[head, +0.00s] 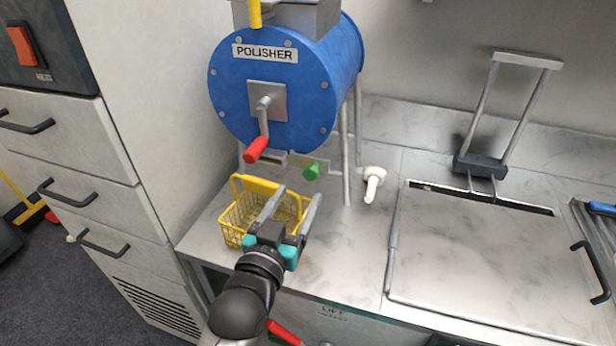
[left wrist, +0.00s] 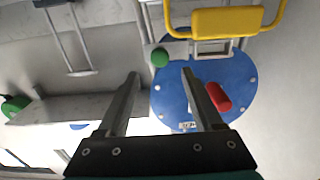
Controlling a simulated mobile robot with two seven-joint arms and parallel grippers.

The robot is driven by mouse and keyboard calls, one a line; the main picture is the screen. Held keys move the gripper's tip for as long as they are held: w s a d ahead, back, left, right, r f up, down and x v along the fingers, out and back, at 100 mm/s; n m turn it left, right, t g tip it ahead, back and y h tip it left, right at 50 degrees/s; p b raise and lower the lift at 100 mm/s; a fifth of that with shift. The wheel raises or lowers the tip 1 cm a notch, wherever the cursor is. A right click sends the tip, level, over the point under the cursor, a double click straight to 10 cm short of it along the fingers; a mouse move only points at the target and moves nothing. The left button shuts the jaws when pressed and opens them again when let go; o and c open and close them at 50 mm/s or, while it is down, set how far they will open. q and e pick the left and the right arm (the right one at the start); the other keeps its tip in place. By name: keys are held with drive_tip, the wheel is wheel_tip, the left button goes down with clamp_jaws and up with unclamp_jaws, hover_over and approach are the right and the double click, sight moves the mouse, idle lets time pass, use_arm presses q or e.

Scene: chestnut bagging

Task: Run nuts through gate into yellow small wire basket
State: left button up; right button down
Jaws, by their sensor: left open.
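The blue polisher (head: 270,110) stands on legs on the counter, with a red-handled crank (head: 257,148) on its face. Below its drum is the gate with a green knob (head: 312,171). The yellow small wire basket (head: 238,231) stands on the counter below and in front of the gate; no nuts can be made out in it. My left gripper (head: 299,193) is open and empty, reaching over the basket's right side and partly hiding it. In the left wrist view, turned upside down, the green knob (left wrist: 160,57) shows between and just beyond the fingertips (left wrist: 160,73), apparently untouched.
A small white object (head: 374,180) lies right of the polisher's leg. A metal lid or panel (head: 480,255) and an upright frame with a dark base (head: 480,167) are farther right. Drawers (head: 75,185) stand left. Bare counter lies right of the basket.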

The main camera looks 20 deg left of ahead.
sight(309, 175)
use_arm(q)
drive_tip(key=shift+w+d+b, duration=0.15)
drive_tip(key=shift+w+b, duration=0.15)
drive_tip(key=shift+w, duration=3.15)
clamp_jaws()
